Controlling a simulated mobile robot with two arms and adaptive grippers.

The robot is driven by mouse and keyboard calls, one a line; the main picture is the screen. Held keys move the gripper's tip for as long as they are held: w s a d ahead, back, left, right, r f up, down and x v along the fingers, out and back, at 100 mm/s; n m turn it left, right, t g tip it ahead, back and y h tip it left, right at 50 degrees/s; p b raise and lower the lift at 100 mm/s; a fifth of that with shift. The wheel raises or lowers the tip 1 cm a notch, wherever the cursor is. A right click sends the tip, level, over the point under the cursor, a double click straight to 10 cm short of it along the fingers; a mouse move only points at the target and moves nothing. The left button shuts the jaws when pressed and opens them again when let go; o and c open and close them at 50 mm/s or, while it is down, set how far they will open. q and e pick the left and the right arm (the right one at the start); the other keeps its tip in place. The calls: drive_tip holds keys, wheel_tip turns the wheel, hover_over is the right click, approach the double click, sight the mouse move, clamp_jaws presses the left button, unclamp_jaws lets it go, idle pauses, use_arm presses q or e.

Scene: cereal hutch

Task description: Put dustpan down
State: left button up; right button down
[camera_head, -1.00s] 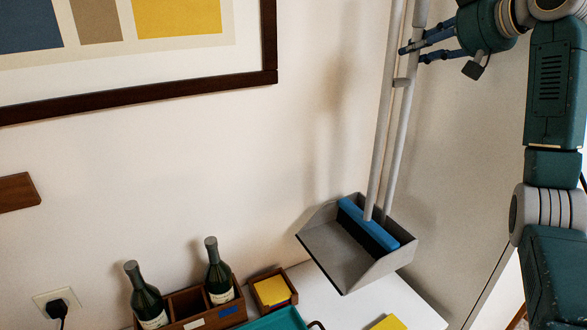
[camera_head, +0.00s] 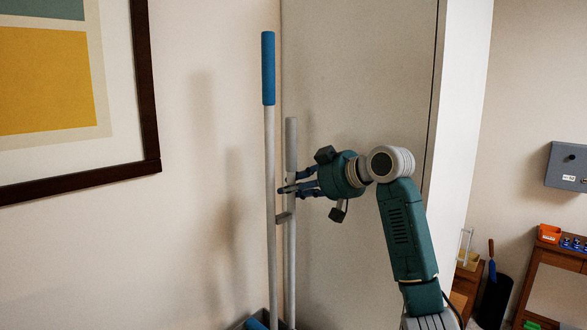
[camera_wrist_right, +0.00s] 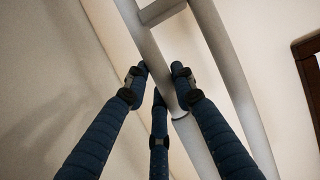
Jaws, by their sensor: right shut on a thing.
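The dustpan's grey handle (camera_head: 291,250) stands upright near the wall corner. My right gripper (camera_head: 292,188) is shut on this handle below its top end. In the right wrist view my blue fingers (camera_wrist_right: 158,92) close around the grey pole (camera_wrist_right: 150,50). A broom with a blue grip (camera_head: 268,68) and a pale pole (camera_head: 271,240) stands alongside, joined at a short clip (camera_head: 284,217). Only a bit of the dustpan's pan and the broom's blue head (camera_head: 254,324) shows at the bottom edge. What lies under the pan is out of view. My left gripper is not in view.
A framed picture (camera_head: 147,90) hangs on the left wall. A grey panel (camera_head: 370,90) stands behind my right arm. At the right are a grey wall box (camera_head: 567,167), a wooden stand (camera_head: 548,270) and a dark bin (camera_head: 494,300).

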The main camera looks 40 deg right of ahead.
sight(294, 207)
drive_tip(key=shift+f+p, duration=0.4)
drive_tip(key=shift+f, duration=2)
drive_tip(key=c, duration=1.8)
unclamp_jaws()
drive_tip(key=shift+f, duration=0.25)
drive_tip(key=o, duration=0.3)
drive_tip(key=shift+s, duration=0.1)
drive_tip(key=shift+o, duration=0.2)
drive_tip(key=shift+a+r, duration=0.1)
drive_tip(key=shift+s, duration=0.1)
